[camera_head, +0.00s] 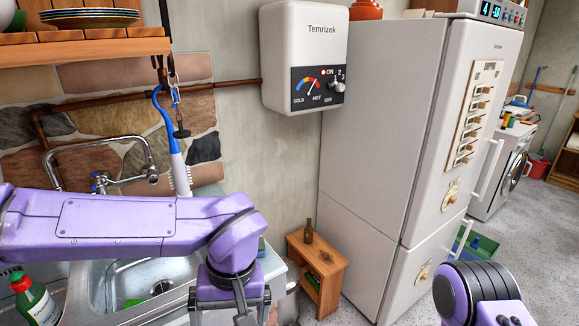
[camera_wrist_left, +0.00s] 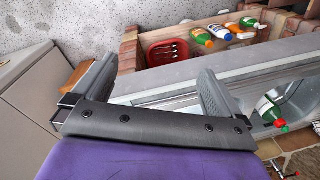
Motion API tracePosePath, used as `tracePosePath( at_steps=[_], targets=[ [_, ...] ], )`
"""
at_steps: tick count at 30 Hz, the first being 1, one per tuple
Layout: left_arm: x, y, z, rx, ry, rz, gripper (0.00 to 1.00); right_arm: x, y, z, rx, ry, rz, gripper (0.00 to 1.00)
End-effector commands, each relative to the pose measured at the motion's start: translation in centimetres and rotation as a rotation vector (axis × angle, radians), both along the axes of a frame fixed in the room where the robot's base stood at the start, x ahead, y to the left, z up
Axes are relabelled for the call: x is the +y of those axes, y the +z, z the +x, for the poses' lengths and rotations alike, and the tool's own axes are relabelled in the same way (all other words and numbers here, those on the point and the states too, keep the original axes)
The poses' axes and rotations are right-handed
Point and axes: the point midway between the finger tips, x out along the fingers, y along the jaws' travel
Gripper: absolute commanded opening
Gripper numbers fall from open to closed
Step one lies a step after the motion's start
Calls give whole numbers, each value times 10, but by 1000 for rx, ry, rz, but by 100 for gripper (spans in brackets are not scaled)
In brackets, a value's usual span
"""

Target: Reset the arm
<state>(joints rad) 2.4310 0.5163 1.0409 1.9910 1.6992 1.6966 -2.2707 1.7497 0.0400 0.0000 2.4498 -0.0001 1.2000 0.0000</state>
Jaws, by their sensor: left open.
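My purple left arm (camera_head: 110,232) comes in from the left in the head view and reaches across the sink. It bends downward at the wrist, and its gripper is cut off at the bottom edge. In the left wrist view my left gripper (camera_wrist_left: 158,78) is open, its two dark fingers wide apart with nothing between them. It is near the edge of the sink unit. Part of my right arm (camera_head: 472,295) shows at the bottom right of the head view. My right gripper is out of view.
The steel sink (camera_head: 150,280) lies below my left arm, with a green bottle (camera_head: 38,303) at left. A wooden stand (camera_head: 318,268) with a brown bottle (camera_head: 309,231) is right of the sink, before a tall fridge (camera_head: 385,130). A red basket (camera_wrist_left: 166,53) stands on a low shelf.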

Motion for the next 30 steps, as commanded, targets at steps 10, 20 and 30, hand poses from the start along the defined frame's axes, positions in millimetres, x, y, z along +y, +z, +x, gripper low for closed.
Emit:
tracePosePath(
  at_steps=[10, 20, 30],
  targets=[
    [28, -63, 12, -72, 127, 150, 100, 0, -2, 0, -1, 0, -1, 43],
    [88, -174, 12, -274, 272, 366, 100, 0, -7, 0, 0, 0, 0, 43],
    [183, -349, -106, -490, 286, 254, 100, 0, -18, 0, 0, 0, 0, 43]
  ],
)
